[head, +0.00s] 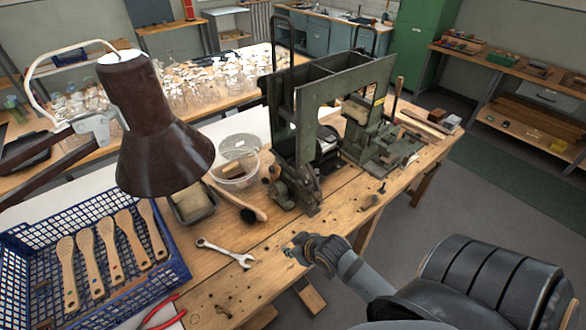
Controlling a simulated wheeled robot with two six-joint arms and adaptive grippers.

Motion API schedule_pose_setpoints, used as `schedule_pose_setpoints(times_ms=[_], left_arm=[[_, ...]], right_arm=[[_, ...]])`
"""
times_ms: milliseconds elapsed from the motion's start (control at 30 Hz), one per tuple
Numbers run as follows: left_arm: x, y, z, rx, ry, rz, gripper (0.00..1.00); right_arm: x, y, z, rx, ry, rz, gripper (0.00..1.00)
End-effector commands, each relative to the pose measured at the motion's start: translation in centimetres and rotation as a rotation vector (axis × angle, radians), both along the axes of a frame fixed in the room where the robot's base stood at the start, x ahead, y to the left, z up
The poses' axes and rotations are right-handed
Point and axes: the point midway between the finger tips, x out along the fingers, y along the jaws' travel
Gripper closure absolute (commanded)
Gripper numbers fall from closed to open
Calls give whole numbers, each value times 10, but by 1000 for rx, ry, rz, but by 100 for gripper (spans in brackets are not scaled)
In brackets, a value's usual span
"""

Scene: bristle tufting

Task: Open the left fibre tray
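The green tufting machine (305,115) stands on the wooden bench, with two box-like compartments at its top. The left compartment (292,82) is likely the left fibre tray; I cannot tell whether it is open or shut. A tall dark loop handle (274,42) rises at its left, and a second one (374,30) rises at the right. My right gripper (290,247) is low over the bench's front edge, in front of the machine and apart from it. Its fingers are too small to tell open from shut; no held thing shows. My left gripper is not in view.
A dark brown lamp (160,135) hangs at the left. A blue crate (160,283) holds several wooden brush handles. A wrench (226,252), a brush (238,202), a clear tub (236,176) and red-handled pliers (160,312) lie nearby. Open floor is at right.

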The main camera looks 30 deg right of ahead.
Motion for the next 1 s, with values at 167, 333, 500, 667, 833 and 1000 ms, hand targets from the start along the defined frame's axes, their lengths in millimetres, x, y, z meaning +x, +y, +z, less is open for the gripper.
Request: schedule_pose_setpoints(times_ms=[167, 333, 500, 667, 833, 1000], left_arm=[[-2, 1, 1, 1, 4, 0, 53], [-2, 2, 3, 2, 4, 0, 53], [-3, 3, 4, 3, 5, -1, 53], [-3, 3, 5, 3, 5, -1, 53], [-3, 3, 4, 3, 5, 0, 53], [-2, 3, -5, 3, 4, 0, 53]], right_arm=[[31, -12, -1, 50, -178, 25, 74], [62, -44, 10, 107, -415, 20, 74], [81, -101, 42, 145, -698, -19, 74], [84, -134, 65, 151, -847, -45, 74], [84, -140, 70, 152, -879, -50, 74], [103, -137, 68, 153, -882, -50, 74]])
